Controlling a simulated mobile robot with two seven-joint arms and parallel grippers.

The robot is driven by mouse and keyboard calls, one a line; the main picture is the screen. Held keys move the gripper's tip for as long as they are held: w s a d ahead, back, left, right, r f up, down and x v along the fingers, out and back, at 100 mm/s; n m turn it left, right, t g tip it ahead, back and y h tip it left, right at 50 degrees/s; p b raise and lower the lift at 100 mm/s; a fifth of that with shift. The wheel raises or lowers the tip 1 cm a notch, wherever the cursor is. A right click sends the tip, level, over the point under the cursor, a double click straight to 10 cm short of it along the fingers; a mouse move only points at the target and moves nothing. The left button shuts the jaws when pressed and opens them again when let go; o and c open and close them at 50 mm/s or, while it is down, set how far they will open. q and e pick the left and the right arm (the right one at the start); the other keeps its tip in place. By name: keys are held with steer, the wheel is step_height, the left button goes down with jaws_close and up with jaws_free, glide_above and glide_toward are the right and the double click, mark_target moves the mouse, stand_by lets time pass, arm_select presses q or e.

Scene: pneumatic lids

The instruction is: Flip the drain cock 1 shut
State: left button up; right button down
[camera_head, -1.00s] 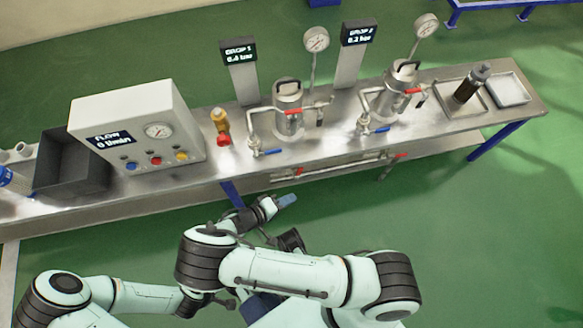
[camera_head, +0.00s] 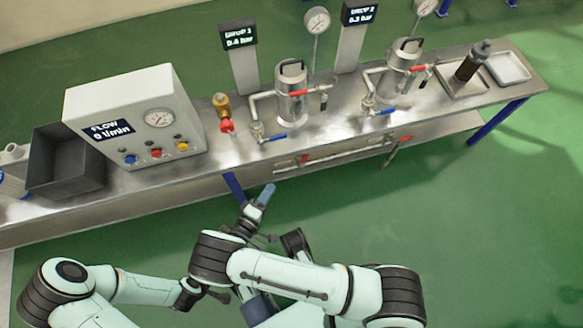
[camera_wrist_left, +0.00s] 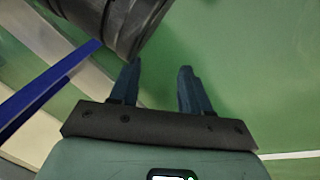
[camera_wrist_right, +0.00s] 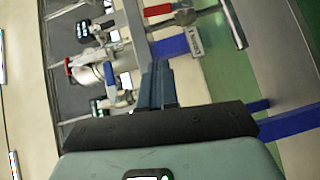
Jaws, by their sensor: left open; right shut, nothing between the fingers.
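Two red-handled cocks sit on the pipework under the bench's front edge in the head view. In the right wrist view a red lever (camera_wrist_right: 158,10) on a metal cock shows beyond the fingertips. My right gripper (camera_head: 266,193) is shut and empty, below and left of the left cock, apart from it. It also shows in the right wrist view (camera_wrist_right: 158,80). My left gripper (camera_wrist_left: 160,82) is open and empty over the floor; in the head view it is largely hidden.
On the bench (camera_head: 190,172) stand a flow box (camera_head: 135,120), a dark bin (camera_head: 65,170), a brass regulator with red knob (camera_head: 222,112), and two lidded vessels (camera_head: 292,95) with red and blue levers. A blue bench leg (camera_head: 233,186) is near my right gripper.

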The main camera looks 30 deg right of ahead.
mark_target(305, 159)
arm_select(q)
steer(key=shift+g, duration=0.9)
steer(key=shift+s+a+f+b, duration=0.2)
steer(key=shift+s+f+b, duration=0.4)
steer(key=shift+s+f, duration=0.45)
steer(key=shift+s+a+f+b, duration=0.15)
steer(key=shift+s+f+b, duration=0.4)
steer(key=shift+s+f, duration=0.5)
arm_select(e)
steer(key=s+d+x, duration=0.1)
steer(key=s+x, duration=0.1)
steer(key=x, duration=1)
steer(key=shift+d, duration=0.6)
arm_select(q)
steer(key=shift+s+r, duration=0.15)
steer(key=shift+r, duration=0.05)
arm_select(e)
steer(key=shift+f, duration=0.15)
